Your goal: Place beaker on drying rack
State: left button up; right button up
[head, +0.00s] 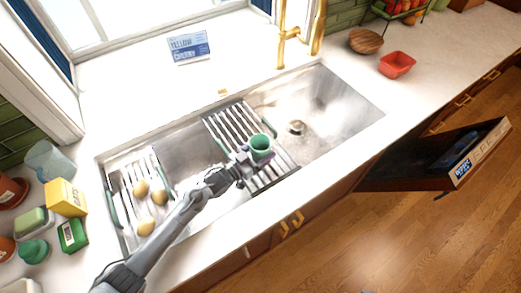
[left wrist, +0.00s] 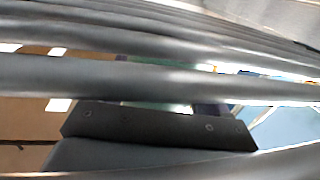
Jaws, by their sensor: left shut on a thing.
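A green beaker (head: 261,142) with a purple lower part is at the end of my left gripper (head: 250,158) in the head view. The gripper is shut on it. The beaker looks roughly upright, with its round opening facing up. It is over the middle drying rack (head: 226,122), whose bars span the sink. I cannot tell if the beaker touches the bars. In the left wrist view, grey rack bars (left wrist: 120,80) pass close in front of the camera. A dark gripper part (left wrist: 155,127) shows behind them, and the beaker is mostly hidden. My right gripper is out of view.
A second rack (head: 123,190) with several yellow round items (head: 159,197) lies over the sink's left end. The right basin (head: 335,105) is empty. A gold faucet (head: 283,45) stands behind. A yellow box (head: 66,198) and other items crowd the left counter.

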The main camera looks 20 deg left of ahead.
pick_arm(q)
jog(key=shift+w+f, duration=0.1)
jog(key=o, duration=0.8)
jog(key=p+v, duration=0.1)
jog(key=v, duration=1.1)
